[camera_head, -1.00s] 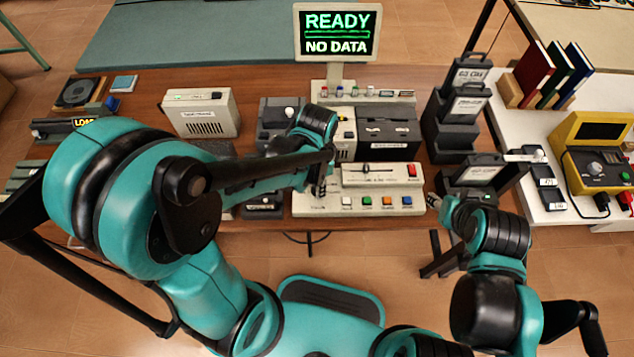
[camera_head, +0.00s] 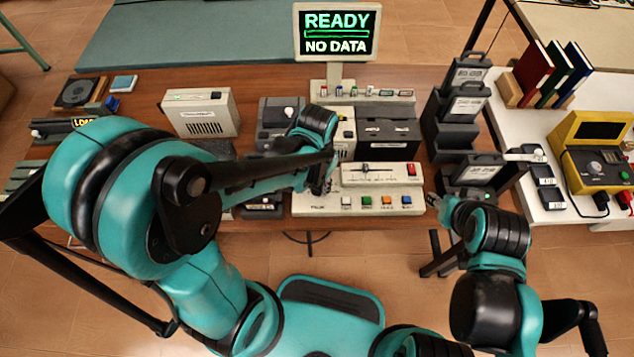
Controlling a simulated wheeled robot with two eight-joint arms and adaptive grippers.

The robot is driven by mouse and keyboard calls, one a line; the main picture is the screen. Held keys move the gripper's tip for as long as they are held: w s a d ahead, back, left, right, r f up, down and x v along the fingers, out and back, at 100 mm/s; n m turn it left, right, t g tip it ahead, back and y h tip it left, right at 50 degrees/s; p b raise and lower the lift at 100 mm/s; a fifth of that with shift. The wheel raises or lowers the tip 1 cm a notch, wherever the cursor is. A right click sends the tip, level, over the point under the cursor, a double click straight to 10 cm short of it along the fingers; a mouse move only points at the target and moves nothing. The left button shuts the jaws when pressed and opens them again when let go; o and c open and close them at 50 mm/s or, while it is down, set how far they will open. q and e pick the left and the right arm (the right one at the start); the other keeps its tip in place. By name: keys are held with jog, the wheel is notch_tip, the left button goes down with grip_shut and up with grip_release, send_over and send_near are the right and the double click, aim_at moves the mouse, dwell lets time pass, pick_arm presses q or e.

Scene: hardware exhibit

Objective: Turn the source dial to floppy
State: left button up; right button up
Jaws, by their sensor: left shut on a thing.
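The beige control console (camera_head: 375,203) stands at the front middle of the brown table, with a slider, a red switch and a row of coloured buttons. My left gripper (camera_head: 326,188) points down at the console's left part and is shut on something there. That spot is where a dial would sit, but the gripper and arm hide it, so its setting cannot be read. My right gripper (camera_head: 434,203) hangs at the console's right end, near the table's front edge; its fingers are too small to judge. The monitor (camera_head: 338,33) reads "READY" and "NO DATA".
A beige speaker box (camera_head: 201,113) stands behind my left arm. Dark drive units (camera_head: 388,132) stand behind the console. Black cases (camera_head: 466,104) are stacked to the right. A yellow device (camera_head: 597,160) and books (camera_head: 555,75) are on the white table at right.

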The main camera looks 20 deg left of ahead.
aim_at(317, 187)
pick_arm(q)
jog(key=shift+n, duration=0.4)
jog(key=o, duration=1.2)
jog(key=shift+c, duration=0.2)
notch_tip(317, 187, up, 12)
jog(key=s+a+n+t, duration=0.2)
jog(key=s+a+t, duration=0.1)
jog(key=a+t, duration=0.3)
jog(key=shift+s+a+r+n+t, duration=0.25)
jog(key=shift+r+n+t, duration=0.15)
jog(key=shift+t, duration=0.2)
